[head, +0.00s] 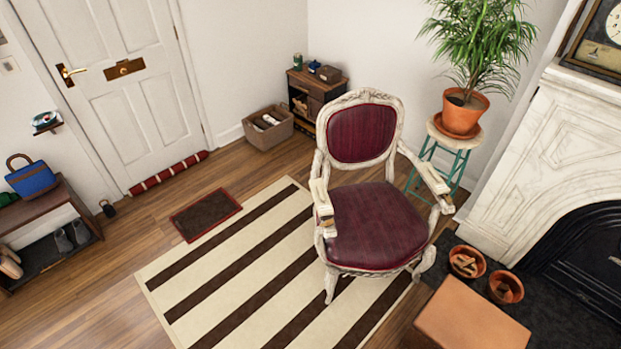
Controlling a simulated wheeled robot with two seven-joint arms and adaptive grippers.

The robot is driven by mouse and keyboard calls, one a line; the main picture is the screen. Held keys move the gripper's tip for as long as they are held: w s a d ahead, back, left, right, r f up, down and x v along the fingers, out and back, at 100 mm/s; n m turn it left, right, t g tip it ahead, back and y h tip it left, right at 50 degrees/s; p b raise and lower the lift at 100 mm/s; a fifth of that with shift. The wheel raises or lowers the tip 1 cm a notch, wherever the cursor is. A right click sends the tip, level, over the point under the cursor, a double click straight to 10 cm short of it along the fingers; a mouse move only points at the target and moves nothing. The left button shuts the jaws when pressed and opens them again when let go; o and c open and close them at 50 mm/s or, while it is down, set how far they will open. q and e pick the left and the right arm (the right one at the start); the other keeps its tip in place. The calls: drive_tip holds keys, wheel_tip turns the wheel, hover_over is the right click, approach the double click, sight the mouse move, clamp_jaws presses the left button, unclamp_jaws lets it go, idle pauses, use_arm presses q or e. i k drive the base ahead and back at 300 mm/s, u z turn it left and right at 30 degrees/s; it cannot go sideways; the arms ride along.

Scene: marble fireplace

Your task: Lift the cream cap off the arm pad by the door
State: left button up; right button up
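An ornate armchair (372,232) with a distressed cream frame and dark red upholstery stands upright on the striped rug. Its armrest on the door side carries a pale cream piece (320,194) along its top. This piece is small in view, and I cannot tell whether it is a separate cap or where it meets the pad. The other armrest has a similar cream top (432,178). The white door (118,85) is shut at the upper left. Neither of my grippers is in view.
A striped rug (215,268) lies under the chair, with bare wood floor to its left. A brown box-like top (468,318) and terracotta bowls (467,262) sit to the right. A potted plant (461,112) stands on a stool behind the chair.

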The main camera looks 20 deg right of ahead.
sight(323, 204)
drive_tip(key=u, duration=0.2)
drive_tip(key=i, duration=1.4)
drive_tip(key=z, duration=0.65)
